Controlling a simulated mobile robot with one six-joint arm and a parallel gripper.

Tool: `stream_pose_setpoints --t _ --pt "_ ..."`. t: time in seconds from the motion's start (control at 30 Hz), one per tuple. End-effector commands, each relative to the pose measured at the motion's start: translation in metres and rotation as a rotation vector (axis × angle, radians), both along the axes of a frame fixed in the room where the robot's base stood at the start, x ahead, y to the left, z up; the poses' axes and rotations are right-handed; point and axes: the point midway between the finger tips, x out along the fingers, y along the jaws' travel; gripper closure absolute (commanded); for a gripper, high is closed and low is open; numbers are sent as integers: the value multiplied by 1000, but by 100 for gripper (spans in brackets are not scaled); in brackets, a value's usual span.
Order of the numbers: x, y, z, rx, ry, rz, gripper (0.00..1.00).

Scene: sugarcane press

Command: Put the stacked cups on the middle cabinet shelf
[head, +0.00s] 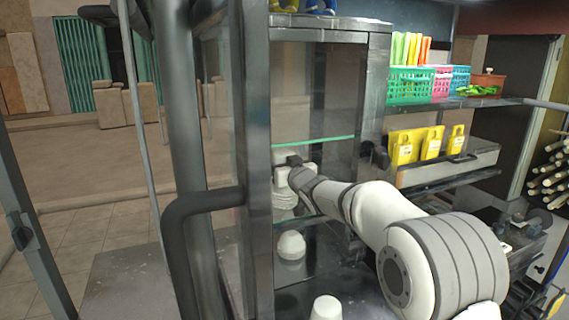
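The cabinet (258,130) stands in the middle of the head view, with a dark metal frame and glass shelves. My arm reaches from the lower right into it. My gripper (291,170) is small and partly hidden by its own wrist. A stack of clear cups (284,201) shows just below the gripper, near the middle glass shelf (300,221). I cannot tell whether the fingers touch the cups or whether the cups rest on the shelf. The finger opening is not clear.
The upper glass shelf (325,141) is just above my gripper. A white rounded object (292,246) sits below. A dark handle bar (172,235) and posts stand at the left. On the right are coloured baskets (411,83) and yellow packets (404,147).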

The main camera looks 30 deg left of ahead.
Motion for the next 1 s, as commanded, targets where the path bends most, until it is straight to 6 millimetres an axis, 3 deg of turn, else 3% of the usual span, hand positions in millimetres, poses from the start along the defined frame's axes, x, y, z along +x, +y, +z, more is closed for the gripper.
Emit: stream_pose_setpoints --t 0.3,0.33,0.6,1.0 --pt "0 -1 -3 2 -1 -1 82" --pt "0 -1 -3 1 -1 -1 39" --pt "1 -1 -2 1 -1 -1 18" --pt "-4 -9 0 2 -1 -3 18"
